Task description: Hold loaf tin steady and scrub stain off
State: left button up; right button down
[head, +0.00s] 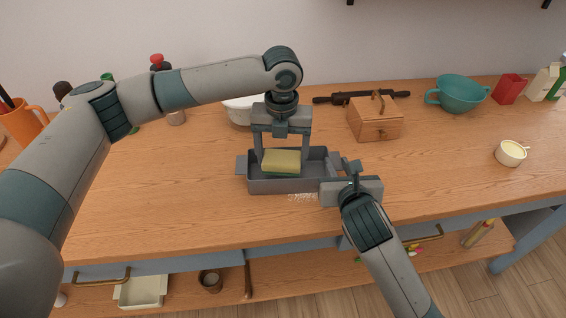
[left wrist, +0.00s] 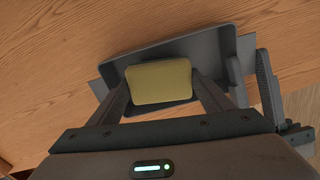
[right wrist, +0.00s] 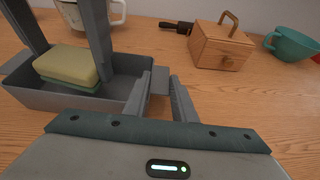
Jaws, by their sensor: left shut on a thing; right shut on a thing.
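The grey loaf tin (head: 262,186) stands on the wooden worktop, with end handles; it also shows in the left wrist view (left wrist: 205,50) and the right wrist view (right wrist: 60,98). My left gripper (head: 283,158) reaches down into the tin and is shut on a yellow sponge with a green underside (head: 281,163). The sponge (left wrist: 160,82) is inside the tin, low over its floor; whether it touches the floor is hidden. My right gripper (head: 335,183) is shut on the tin's right end handle (right wrist: 158,82). No stain can be made out; the sponge and fingers cover part of the floor.
White specks (head: 302,197) lie in front of the tin. The worktop left of the tin is clear.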

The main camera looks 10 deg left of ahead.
pick_arm(q)
jog(key=shift+r, duration=2.05)
pick_arm(e)
jog(key=c, duration=1.4)
grip_release()
jog(key=shift+s, duration=0.15)
jog(key=v, duration=1.1)
jog(key=shift+s+d+r, duration=0.1)
jog(key=shift+s+r, duration=0.05)
jog(key=shift+s, duration=0.2)
pick_arm(q)
jog(key=shift+s, duration=0.1)
